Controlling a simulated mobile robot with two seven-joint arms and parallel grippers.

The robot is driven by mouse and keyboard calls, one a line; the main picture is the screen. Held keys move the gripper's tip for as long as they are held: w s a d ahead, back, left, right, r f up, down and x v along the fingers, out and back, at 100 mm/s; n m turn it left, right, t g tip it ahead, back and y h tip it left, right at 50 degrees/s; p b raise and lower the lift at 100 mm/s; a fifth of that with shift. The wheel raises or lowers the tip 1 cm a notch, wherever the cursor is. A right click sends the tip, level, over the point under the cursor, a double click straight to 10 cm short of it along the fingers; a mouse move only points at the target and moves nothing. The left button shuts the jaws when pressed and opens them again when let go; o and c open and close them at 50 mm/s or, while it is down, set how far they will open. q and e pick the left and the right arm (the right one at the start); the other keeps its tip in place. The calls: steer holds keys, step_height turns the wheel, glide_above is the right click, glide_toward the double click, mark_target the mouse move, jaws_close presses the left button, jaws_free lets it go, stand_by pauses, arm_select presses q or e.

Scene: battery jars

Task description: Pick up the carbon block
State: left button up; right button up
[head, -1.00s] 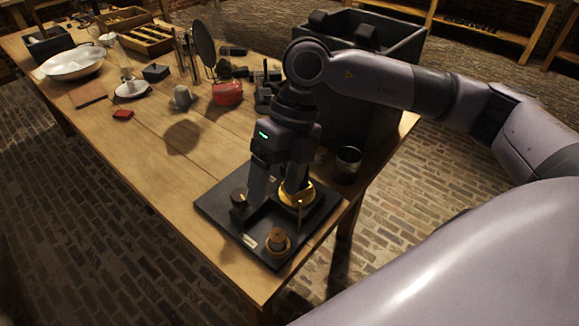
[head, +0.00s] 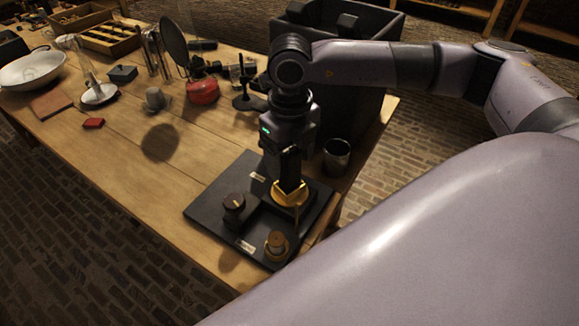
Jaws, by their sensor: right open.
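My right gripper (head: 290,183) is open and points straight down. Its fingertips are at the brass ring (head: 291,196) at the back right of a black tray (head: 212,212). The fingers and ring hide what is between them. I cannot tell for certain which piece is the carbon block. A small dark block (head: 122,74) also lies far back on the table. My left gripper is out of view.
A tall black bin (head: 352,105) stands behind my right arm, with a dark metal cup (head: 337,156) beside it. A red pot (head: 202,91), grey cup (head: 156,98) and white bowl (head: 31,70) stand farther back. The wooden table (head: 185,160) is clear left of the tray.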

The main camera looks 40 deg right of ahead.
steer(key=shift+f, duration=0.4)
steer(key=c, duration=1.2)
steer(key=shift+r, duration=0.15)
